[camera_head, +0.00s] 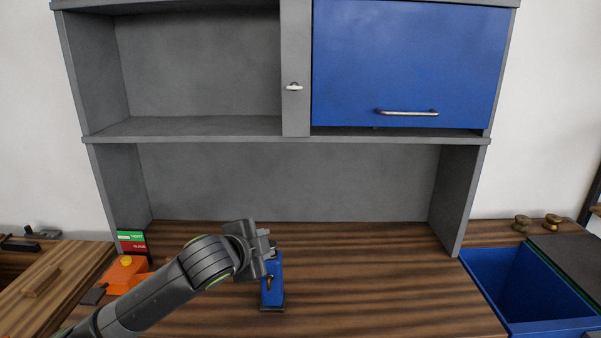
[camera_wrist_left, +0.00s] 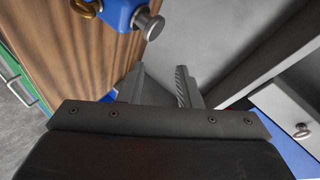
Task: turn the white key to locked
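The white key (camera_head: 294,87) sits on the grey upright panel (camera_head: 295,30) between the open shelf and the blue door. It lies roughly level in the head view. It also shows at the right edge of the left wrist view (camera_wrist_left: 302,131). My left gripper (camera_head: 268,243) is well below the key, close to a blue device on the worktop. In the left wrist view its two fingers (camera_wrist_left: 161,73) stand apart with nothing between them. My right gripper is not in view.
The blue device (camera_head: 272,285) with a brass part stands on the wooden worktop (camera_head: 370,280). A blue door (camera_head: 410,60) with a bar handle is right of the key. An orange object (camera_head: 125,277) is at left, a blue bin (camera_head: 525,285) at right.

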